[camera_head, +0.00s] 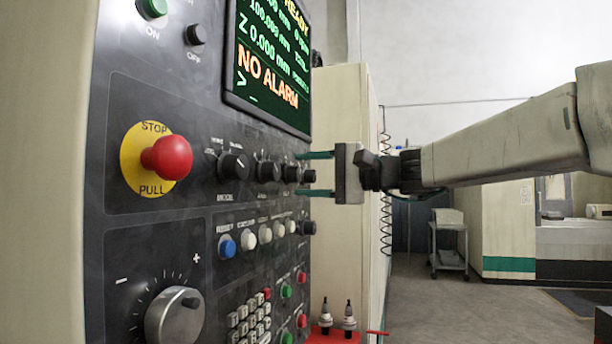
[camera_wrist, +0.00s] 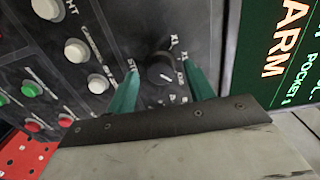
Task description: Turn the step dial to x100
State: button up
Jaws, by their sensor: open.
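The step dial (camera_wrist: 160,69) is a round black knob with a pale pointer mark, seen in the wrist view. White labels beginning with X lie on its right side; their full text is too small to read. My gripper (camera_wrist: 160,64) is open, with one green finger on each side of the dial. I see a gap between the knob and each finger. In the head view my gripper (camera_head: 298,174) reaches in from the right at the right end of the dial row, one finger above and one below. Which dial there is the step dial is not clear.
A black-framed screen (camera_head: 270,60) reading NO ALARM is just above the dials. A red stop button (camera_head: 167,157), another dial (camera_head: 233,166), a row of push buttons (camera_head: 248,240) and a large feed knob (camera_head: 175,315) share the panel. Open floor lies to the right.

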jog(key=v, duration=0.7)
dwell(0.3)
jog(key=s+d+f+g+h, duration=0.1)
jog(key=s+f+h, duration=0.15)
jog(key=f, duration=0.35)
jog(key=s+d+f+n+g+h, duration=0.1)
jog(key=s+f+h, duration=0.1)
jog(key=s+f, duration=0.35)
jog(key=s+d+f+g+h, duration=0.1)
jog(key=f+h, duration=0.2)
jog(key=f, duration=0.4)
jog(key=s+d+f+n+h, duration=0.1)
jog(key=s+d+f+h, duration=0.2)
jog(key=s+d+f, duration=0.2)
jog(key=s+d+f+n+g+h, duration=0.1)
jog(key=s+d+f+h, duration=0.2)
jog(key=s+f, duration=0.3)
jog(key=s+d+f+n+h, duration=0.1)
jog(key=s+d+f+h, duration=0.2)
jog(key=s, duration=0.9)
jog(key=d+f, duration=0.3)
jog(key=shift+d+g, duration=0.35)
jog(key=shift+g, duration=0.05)
